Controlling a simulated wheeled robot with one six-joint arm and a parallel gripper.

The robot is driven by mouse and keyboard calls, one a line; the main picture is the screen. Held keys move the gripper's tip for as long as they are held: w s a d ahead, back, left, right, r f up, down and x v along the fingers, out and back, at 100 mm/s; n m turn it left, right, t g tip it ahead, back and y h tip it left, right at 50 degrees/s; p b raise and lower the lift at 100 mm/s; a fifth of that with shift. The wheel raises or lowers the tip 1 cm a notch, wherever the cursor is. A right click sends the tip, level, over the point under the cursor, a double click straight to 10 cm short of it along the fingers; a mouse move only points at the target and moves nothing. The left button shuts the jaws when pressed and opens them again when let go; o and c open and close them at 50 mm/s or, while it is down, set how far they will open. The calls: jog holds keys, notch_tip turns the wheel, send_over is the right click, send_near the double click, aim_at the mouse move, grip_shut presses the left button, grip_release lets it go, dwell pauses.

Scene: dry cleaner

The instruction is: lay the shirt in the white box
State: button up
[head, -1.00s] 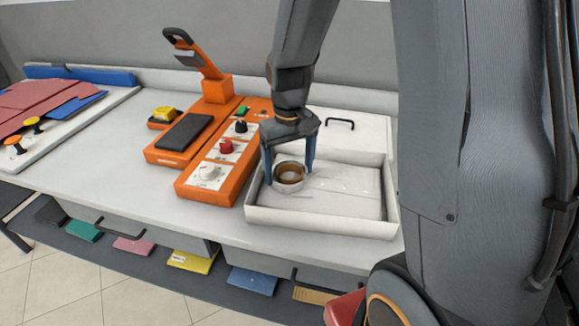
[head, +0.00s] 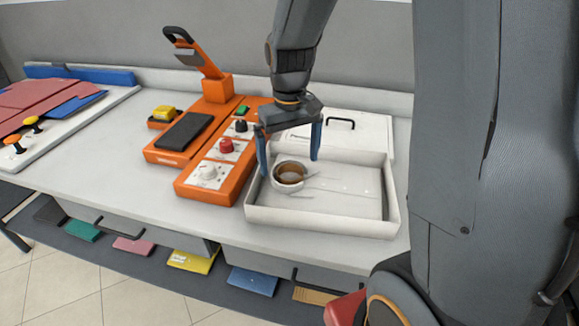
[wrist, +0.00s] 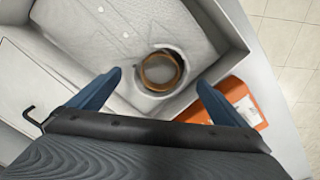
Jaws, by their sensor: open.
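The white box (head: 322,226) stands open on the counter, right of the orange machine. The folded white shirt (head: 340,190) lies flat inside it, with its button line showing in the wrist view (wrist: 125,32). A round collar piece with a brown inner ring (head: 289,176) stands up at the shirt's left end; it also shows in the wrist view (wrist: 160,71). My gripper (head: 289,158) is open above the collar end. Its blue fingers are apart and touch nothing that I can see.
A white lid or panel with a black handle (head: 360,133) lies behind the box. The orange machine (head: 208,182) with knobs and an upright lever stands close on the left. A folding board with red and blue cloth (head: 45,112) is at far left. Coloured folded pieces lie on a lower shelf.

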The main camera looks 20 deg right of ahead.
notch_tip(320, 180, up, 9)
jog(key=b, duration=0.1)
jog(key=shift+f, duration=0.1)
dwell(0.5)
